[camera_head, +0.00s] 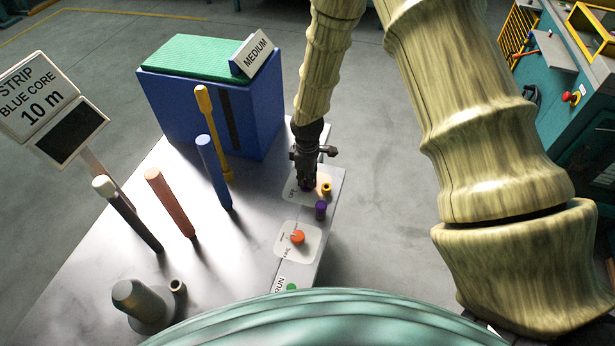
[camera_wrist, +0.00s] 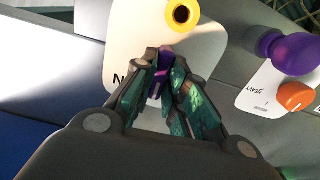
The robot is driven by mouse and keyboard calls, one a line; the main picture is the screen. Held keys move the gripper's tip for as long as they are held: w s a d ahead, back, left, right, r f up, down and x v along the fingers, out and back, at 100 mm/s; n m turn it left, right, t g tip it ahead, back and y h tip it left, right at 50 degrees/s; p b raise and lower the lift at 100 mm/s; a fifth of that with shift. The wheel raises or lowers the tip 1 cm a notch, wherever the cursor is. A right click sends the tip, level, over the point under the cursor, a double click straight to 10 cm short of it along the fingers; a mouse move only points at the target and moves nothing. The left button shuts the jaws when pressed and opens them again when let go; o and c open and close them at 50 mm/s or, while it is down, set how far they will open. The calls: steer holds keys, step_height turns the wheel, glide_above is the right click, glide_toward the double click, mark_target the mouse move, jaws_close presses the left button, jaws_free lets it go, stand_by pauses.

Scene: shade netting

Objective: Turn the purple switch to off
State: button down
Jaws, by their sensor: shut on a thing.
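The purple switch (camera_wrist: 157,88) is a small purple piece on a white plate (camera_wrist: 130,40), between my fingertips in the wrist view. My gripper (camera_wrist: 166,70) is shut on it, and the fingers hide most of it. Beside the fingers, a label on the plate shows a letter that looks like N; the rest is covered. In the head view my gripper (camera_head: 307,181) points down onto the white plate (camera_head: 291,193) near the table's right edge. A little purple (camera_head: 307,188) shows under the fingertips. I cannot tell which way the switch points.
A yellow ring-shaped knob (camera_head: 327,188) sits close to my fingers. A larger purple knob (camera_head: 320,210) and an orange dial (camera_head: 297,237) stand nearer me. Blue (camera_head: 214,172), red-brown (camera_head: 170,203) and yellow (camera_head: 214,134) posts and a blue box (camera_head: 180,105) stand left.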

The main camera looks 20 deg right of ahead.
steer(key=n, duration=0.4)
steer(key=shift+n+p, duration=0.3)
steer(key=shift+p, duration=0.1)
steer(key=shift+w+n+p, duration=0.1)
steer(key=shift+n+p, duration=0.3)
steer(key=shift+n, duration=1.5)
steer(key=c, duration=1.4)
jaws_free()
steer(key=shift+c, duration=0.2)
steer(key=shift+r, duration=0.15)
step_height(320, 180, up, 12)
